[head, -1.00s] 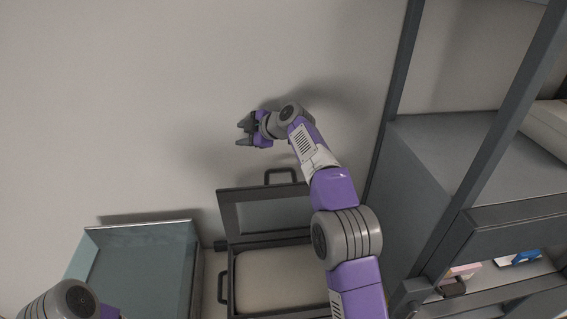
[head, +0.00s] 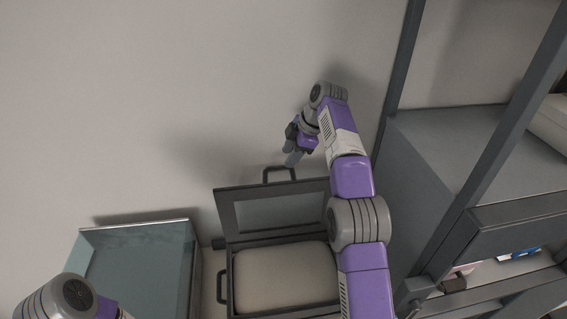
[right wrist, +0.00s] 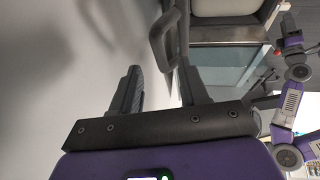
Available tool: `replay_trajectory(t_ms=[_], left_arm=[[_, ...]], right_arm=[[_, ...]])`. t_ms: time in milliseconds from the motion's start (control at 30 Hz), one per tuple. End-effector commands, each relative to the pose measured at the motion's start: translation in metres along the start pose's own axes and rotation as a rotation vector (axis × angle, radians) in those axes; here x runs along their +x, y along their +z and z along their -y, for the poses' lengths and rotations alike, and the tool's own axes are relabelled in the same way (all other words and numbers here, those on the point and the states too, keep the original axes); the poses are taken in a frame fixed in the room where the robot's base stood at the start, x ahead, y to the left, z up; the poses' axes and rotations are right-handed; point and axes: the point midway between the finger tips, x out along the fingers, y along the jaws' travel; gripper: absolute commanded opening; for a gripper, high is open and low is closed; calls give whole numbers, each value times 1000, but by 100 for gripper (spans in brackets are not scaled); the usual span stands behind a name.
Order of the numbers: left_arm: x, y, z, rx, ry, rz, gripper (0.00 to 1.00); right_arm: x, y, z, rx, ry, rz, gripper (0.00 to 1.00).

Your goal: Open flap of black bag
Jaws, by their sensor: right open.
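The black bag (head: 233,285) lies at the bottom centre of the head view, with a pale padded inside showing. Its dark-framed flap (head: 226,215) stands raised at the far side, with a grey panel in its middle. A dark handle (head: 279,170) sits on the flap's far edge. My right gripper (head: 293,158) is open and empty, pointing down just above and right of that handle. In the right wrist view, a dark handle (right wrist: 157,42) shows just beyond and between the open fingers (right wrist: 158,88), apparently not gripped. My left forearm shows at the lower left; its gripper is out of view.
A glass-sided box (head: 135,262) stands left of the bag. A dark rail frame with shelves (head: 440,150) rises close on the right. My right arm covers the bag's right side. The pale surface beyond and left of the gripper is clear.

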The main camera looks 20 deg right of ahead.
Motion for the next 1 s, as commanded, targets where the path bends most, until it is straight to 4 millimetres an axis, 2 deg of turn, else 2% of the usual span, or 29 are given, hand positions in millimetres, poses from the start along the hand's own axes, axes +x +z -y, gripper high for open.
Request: replay_trajectory(t_ms=[100,300,667,700,900,1000], left_arm=[[0,0,0,0,0,0,43],[0,0,0,0,0,0,43],[0,0,0,0,0,0,43],[0,0,0,0,0,0,43],[0,0,0,0,0,0,43],[0,0,0,0,0,0,43]], right_arm=[[19,-1,0,-1,-3,-1,44],[42,-1,0,-2,-1,-1,44],[49,-1,0,-2,2,-1,44],[49,-1,0,-2,1,-1,43],[49,-1,0,-2,1,-1,12],[49,0,0,-2,1,-1,0]])
